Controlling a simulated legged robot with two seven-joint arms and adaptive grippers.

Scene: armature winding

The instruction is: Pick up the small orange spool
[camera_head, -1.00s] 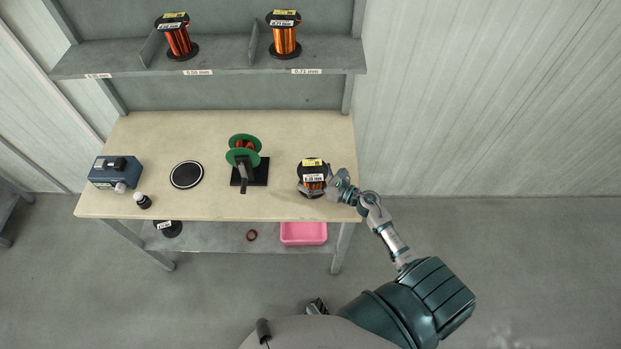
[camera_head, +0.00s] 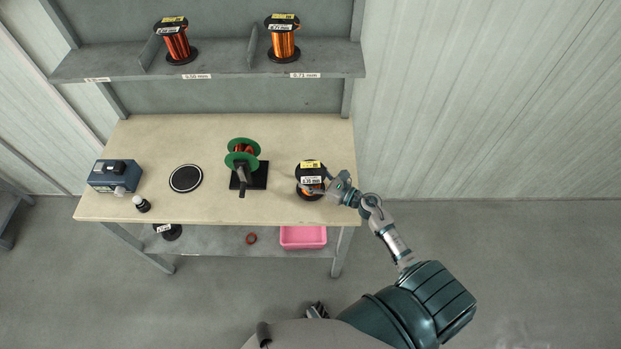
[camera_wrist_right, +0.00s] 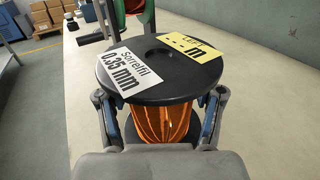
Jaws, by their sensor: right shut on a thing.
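The small orange spool (camera_head: 311,177) stands upright near the right end of the workbench. It has black flanges and orange wire. In the right wrist view the spool (camera_wrist_right: 160,72) fills the middle, with a white label reading "0.35 mm" and a yellow label on its top flange. My right gripper (camera_head: 322,186) comes from the right and is shut on the spool. In the right wrist view its fingers lie on both sides of the wire, below the top flange. The lower flange is mostly hidden by the gripper. My left gripper is not in view.
A green winding device (camera_head: 243,154) on a black base stands left of the spool. A black disc (camera_head: 186,178), a blue box (camera_head: 116,176) and a small bottle (camera_head: 142,204) are farther left. Two larger spools stand on the shelf (camera_head: 222,62) above. A pink bin (camera_head: 303,237) sits below.

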